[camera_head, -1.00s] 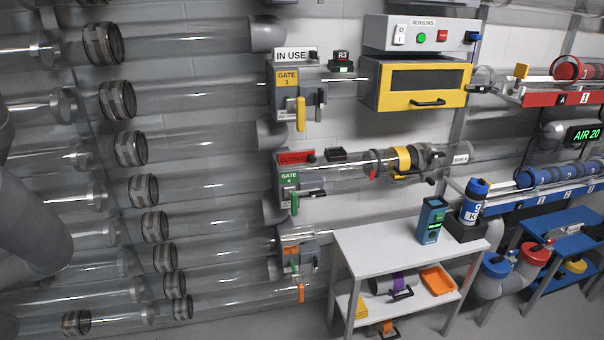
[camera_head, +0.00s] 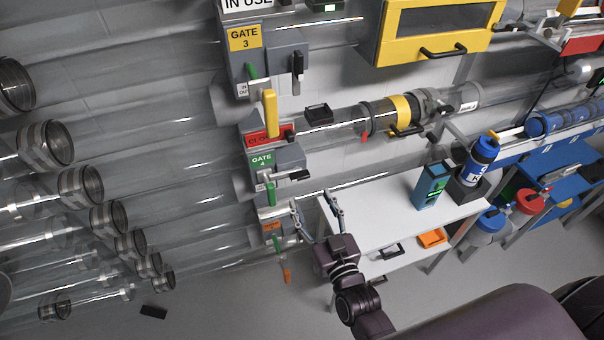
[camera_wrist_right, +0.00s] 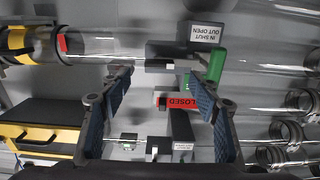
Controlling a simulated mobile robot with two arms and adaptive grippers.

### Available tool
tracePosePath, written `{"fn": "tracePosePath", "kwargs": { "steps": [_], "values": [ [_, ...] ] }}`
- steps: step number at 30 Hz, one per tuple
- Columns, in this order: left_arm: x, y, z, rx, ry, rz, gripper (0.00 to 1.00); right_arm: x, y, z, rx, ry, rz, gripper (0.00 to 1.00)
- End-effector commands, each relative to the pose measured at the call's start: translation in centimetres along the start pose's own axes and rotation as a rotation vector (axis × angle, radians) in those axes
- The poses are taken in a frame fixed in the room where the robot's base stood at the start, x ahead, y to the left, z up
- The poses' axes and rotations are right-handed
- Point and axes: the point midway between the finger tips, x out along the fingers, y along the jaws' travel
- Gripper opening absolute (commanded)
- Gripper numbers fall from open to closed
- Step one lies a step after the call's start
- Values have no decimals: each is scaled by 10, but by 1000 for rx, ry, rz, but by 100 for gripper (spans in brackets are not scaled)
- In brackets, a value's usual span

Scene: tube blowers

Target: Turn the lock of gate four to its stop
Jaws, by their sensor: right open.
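The gate four box (camera_head: 262,160) is grey with a green label, below a red CLOSED sign (camera_head: 262,137). Its green handle (camera_head: 271,193) hangs down. A dark-tipped lever, which looks like its lock (camera_head: 299,175), sticks out sideways to the right. In the head view my right gripper (camera_head: 314,201) is open and empty, below and slightly right of this lever, apart from it. In the upside-down right wrist view, the lever (camera_wrist_right: 159,66), the green handle (camera_wrist_right: 217,65) and the CLOSED sign (camera_wrist_right: 181,102) show beyond the open fingers (camera_wrist_right: 162,80). My left gripper is out of view.
Gate three (camera_head: 244,38) sits above, with a yellow handle (camera_head: 270,113) hanging down. A clear tube with a yellow band (camera_head: 400,107) runs right from gate four. A white table (camera_head: 365,215) carries a teal device (camera_head: 431,186) and a blue bottle (camera_head: 481,160). A lower gate (camera_head: 272,228) is below.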

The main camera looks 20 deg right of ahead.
Motion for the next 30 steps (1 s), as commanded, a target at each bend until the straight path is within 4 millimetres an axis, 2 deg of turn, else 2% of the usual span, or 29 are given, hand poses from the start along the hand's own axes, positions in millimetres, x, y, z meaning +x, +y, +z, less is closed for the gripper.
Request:
{"fn": "tracePosePath", "kwargs": {
  "steps": [3,12,16,27,30],
  "values": [
    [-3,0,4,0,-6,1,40,11,1,-10,0,17,4,56],
    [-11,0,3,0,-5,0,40,57,1,-9,-2,14,2,56],
    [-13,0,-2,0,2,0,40,71,1,-8,-1,13,2,56],
    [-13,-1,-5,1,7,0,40,78,1,-7,0,12,2,56],
    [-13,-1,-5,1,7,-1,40,78,1,-7,0,12,2,48]
  ]
}}
